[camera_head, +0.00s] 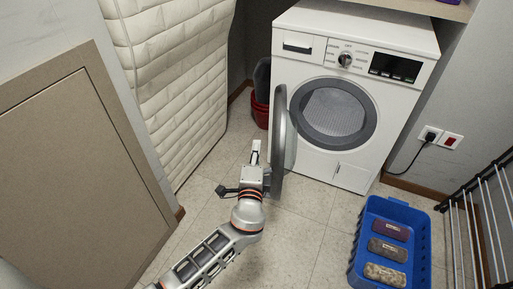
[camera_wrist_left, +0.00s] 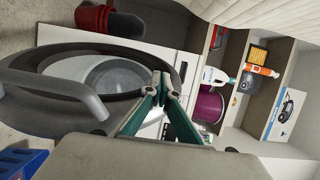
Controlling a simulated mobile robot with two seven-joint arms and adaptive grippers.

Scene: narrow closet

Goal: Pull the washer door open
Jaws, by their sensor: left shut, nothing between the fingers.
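The white washer (camera_head: 315,155) stands against the back wall. Its round grey door (camera_head: 280,130) is swung out at the left and seen nearly edge-on, with the drum opening (camera_head: 333,113) uncovered. My left gripper (camera_head: 256,148) is beside the door on its left; I cannot tell if they touch. In the left wrist view the green fingers (camera_wrist_left: 165,82) are closed together with nothing between them, in front of the washer front. The grey curved door part (camera_wrist_left: 50,88) is at the left there. My right gripper is not in view.
A blue crate (camera_head: 357,240) with several packages sits on the floor at right, near a drying rack (camera_head: 475,205). A quilted white panel (camera_head: 170,80) stands at left. A red bucket (camera_head: 260,112) is left of the washer. The middle floor is mostly clear.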

